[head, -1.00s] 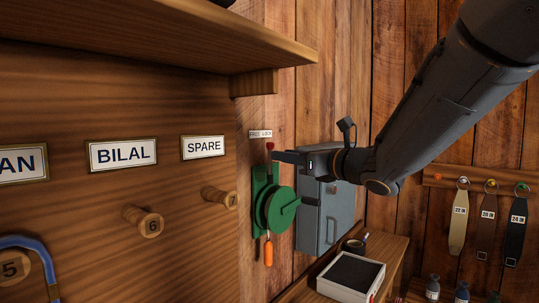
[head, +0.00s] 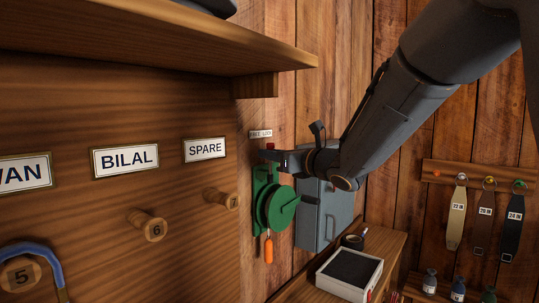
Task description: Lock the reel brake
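The green reel (head: 277,208) is mounted on the wooden wall, with an orange handle (head: 268,250) hanging below it. A small red-tipped brake lever (head: 270,146) stands at the top of the reel, under a label reading FREE LOCK (head: 260,134). My gripper (head: 270,155) reaches in from the right, its fingertips at the lever just below the red tip. The fingers overlap the lever's stem in this view. I cannot tell whether they touch it or how far apart they are.
A grey box (head: 325,215) is on the wall right behind my gripper. A shelf (head: 150,40) juts out above left. Pegs (head: 146,225) stick out of the left panel. A tray (head: 349,274) and a dark cup (head: 352,242) stand on the ledge below; straps hang at right.

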